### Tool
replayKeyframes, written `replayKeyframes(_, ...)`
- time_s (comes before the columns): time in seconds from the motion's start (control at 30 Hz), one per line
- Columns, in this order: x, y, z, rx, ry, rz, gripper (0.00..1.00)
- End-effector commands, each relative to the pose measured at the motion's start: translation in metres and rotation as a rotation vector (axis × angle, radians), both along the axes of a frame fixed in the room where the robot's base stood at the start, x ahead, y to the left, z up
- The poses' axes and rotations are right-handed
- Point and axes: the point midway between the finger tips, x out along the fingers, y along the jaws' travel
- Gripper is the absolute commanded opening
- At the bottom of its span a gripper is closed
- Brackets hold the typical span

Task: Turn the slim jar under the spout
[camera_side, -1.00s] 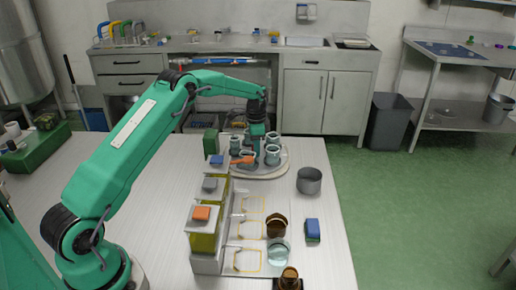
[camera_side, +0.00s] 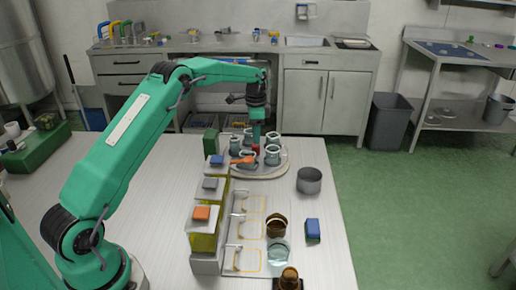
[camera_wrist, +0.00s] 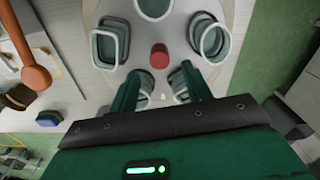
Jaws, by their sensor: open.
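A round pale turntable (camera_side: 262,175) carries several glass jars with light rims, including one at its front right (camera_side: 272,157). In the wrist view, a jar at upper left (camera_wrist: 108,46) and one at upper right (camera_wrist: 212,42) are clear. I cannot tell which jar is the slim one. A red knob (camera_wrist: 159,55) stands at the turntable's middle. My gripper (camera_wrist: 161,76) is open and empty, its fingers apart, above the turntable near the knob. An orange spout (camera_side: 243,160) reaches over the turntable's near-left edge; it also shows in the wrist view (camera_wrist: 30,70).
Several oil containers with coloured tops, such as the orange-topped one (camera_side: 203,230), line the left of a pale tray (camera_side: 234,258). A grey pot (camera_side: 309,180), brown jar (camera_side: 276,226) and blue block (camera_side: 312,230) stand to the right.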

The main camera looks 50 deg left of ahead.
Motion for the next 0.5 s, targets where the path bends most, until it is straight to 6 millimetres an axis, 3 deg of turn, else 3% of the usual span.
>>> replayKeyframes(0.2,0.000,0.000,0.017,0.000,0.000,-0.001,0.49)
replayKeyframes(0.5,0.000,0.000,0.020,0.000,0.000,-0.001,0.49)
